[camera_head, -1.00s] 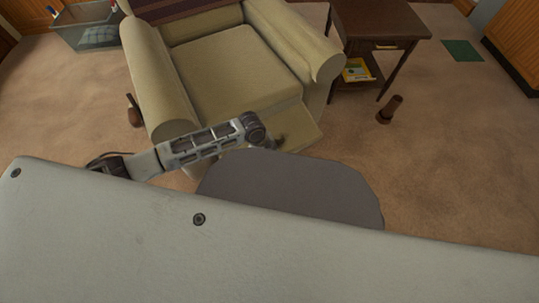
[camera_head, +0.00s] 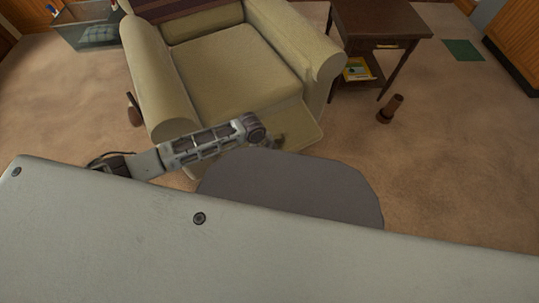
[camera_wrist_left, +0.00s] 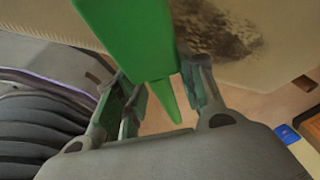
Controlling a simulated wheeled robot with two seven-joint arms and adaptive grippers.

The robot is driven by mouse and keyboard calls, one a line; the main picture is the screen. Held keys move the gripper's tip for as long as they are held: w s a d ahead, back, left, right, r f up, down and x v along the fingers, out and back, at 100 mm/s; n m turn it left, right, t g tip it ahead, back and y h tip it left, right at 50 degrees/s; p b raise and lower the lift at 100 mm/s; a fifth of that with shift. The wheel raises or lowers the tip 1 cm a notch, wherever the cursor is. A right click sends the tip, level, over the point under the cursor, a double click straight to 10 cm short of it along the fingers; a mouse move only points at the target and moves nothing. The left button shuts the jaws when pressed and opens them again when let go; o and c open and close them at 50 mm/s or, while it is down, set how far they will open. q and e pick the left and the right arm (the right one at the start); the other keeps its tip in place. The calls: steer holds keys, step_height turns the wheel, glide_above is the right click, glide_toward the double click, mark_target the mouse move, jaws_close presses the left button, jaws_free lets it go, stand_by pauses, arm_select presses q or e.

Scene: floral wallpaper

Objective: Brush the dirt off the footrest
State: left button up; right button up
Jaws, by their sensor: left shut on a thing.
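The armchair's cream footrest (camera_head: 303,124) extends from the front of the seat. In the left wrist view the footrest (camera_wrist_left: 275,60) fills the top and carries a dark brown dirt patch (camera_wrist_left: 222,33). My left gripper (camera_wrist_left: 163,90) is shut on a green tool (camera_wrist_left: 130,30), which seems to be the brush. The tool is beside the dirt patch in that view; I cannot tell if it touches the footrest. In the head view my left arm reaches across the footrest's front, and its gripper is largely hidden. My right gripper is not in view.
The cream armchair (camera_head: 220,62) stands behind the footrest. A dark wooden side table (camera_head: 380,20) is to its right, with a brown cylindrical object (camera_head: 390,108) on the carpet nearby. A clear bin (camera_head: 88,28) stands at the back left. Carpet (camera_head: 450,150) at right is open.

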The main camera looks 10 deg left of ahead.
mark_target(285, 152)
arm_select(q)
steer(key=shift+w+d, duration=0.55)
steer(key=shift+d, duration=0.1)
steer(key=shift+w+d, duration=0.4)
steer(key=shift+d, duration=0.1)
steer(key=shift+w+d, duration=0.15)
steer(key=shift+d, duration=0.1)
steer(key=shift+w+d+f, duration=0.1)
steer(key=shift+w+d, duration=0.8)
steer(key=shift+d, duration=0.1)
steer(key=shift+w+d, duration=0.15)
